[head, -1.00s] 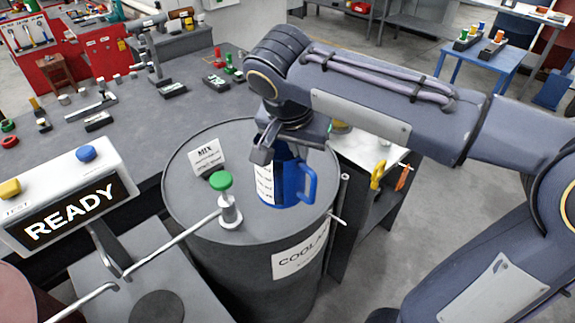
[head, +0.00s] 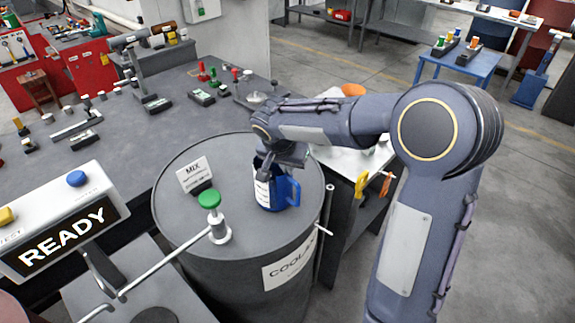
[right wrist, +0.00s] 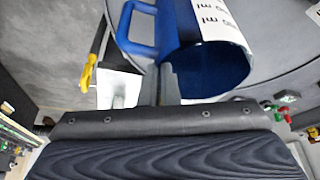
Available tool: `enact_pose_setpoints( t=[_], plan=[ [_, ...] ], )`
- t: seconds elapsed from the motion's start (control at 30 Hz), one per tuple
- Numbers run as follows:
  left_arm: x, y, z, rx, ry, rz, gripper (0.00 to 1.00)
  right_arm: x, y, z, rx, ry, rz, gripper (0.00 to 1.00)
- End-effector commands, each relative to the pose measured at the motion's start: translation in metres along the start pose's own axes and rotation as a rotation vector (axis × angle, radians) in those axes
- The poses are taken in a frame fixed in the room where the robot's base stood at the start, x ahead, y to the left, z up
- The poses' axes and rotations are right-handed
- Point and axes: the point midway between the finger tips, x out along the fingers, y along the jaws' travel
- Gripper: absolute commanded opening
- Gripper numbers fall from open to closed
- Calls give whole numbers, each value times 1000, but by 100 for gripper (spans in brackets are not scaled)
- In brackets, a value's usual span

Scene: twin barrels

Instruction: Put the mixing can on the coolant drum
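The blue mixing can (head: 278,193) with a white measuring label is upright over the right part of the dark coolant drum's lid (head: 240,235). I cannot tell whether its base touches the lid. Its handle points right. My right gripper (head: 272,166) is at the can's top rim. In the right wrist view, its two fingers (right wrist: 160,88) are close together with the can's wall (right wrist: 215,65) between them, one finger inside the mouth. The far finger is partly hidden in the head view. My left gripper is not in view.
On the drum lid stand a green-knobbed post (head: 210,205) and a white MIX card (head: 194,174). A READY display box (head: 65,225) is at lower left. The grey workbench (head: 130,160) behind holds small parts. A side shelf (head: 350,165) with hanging tools is right of the drum.

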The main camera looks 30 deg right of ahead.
Motion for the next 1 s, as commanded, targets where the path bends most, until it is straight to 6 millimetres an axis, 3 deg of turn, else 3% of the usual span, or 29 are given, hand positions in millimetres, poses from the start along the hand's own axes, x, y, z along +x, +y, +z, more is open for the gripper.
enact_pose_setpoints(
  t=[0.43,0.63,1.0],
  plan=[
    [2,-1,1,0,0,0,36,10,0,4,1,2,-2,0],
    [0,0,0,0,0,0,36,8,0,4,1,1,-1,24],
    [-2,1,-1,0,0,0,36,2,0,2,1,2,-2,24]
  ],
)
